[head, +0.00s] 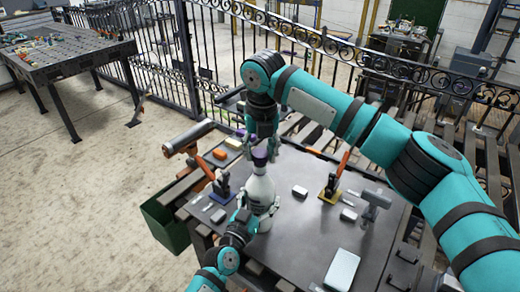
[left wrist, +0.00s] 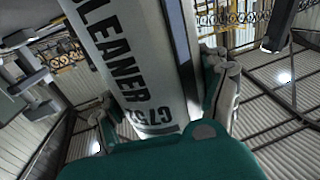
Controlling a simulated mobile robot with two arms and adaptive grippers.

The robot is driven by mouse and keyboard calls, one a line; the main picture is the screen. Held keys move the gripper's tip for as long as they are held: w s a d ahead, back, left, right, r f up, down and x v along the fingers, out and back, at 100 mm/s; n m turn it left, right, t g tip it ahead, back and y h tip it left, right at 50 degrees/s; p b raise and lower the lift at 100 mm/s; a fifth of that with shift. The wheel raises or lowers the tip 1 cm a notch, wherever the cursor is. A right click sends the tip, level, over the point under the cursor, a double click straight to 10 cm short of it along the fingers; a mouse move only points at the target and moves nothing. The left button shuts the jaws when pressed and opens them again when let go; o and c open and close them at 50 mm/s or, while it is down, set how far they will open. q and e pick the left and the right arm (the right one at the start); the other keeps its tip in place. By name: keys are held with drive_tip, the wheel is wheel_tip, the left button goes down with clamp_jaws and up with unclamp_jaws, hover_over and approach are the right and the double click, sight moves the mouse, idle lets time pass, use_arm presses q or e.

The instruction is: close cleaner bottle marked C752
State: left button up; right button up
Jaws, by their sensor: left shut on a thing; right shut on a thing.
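The white cleaner bottle (head: 259,188) stands upright on the dark workbench. In the left wrist view its label on the bottle (left wrist: 135,70) reads CLEANER and C752, partly cut off. My left gripper (head: 262,208) is shut around the lower body of the bottle; its fingers (left wrist: 165,110) show on both sides of it. My right gripper (head: 261,149) points down over the bottle's top and is shut on the dark purple cap (head: 259,156). The cap is at the bottle's mouth, in line with the neck; I cannot tell whether it is fully seated.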

drive_tip(key=shift+f, duration=0.9)
drive_tip(key=shift+f, duration=0.55)
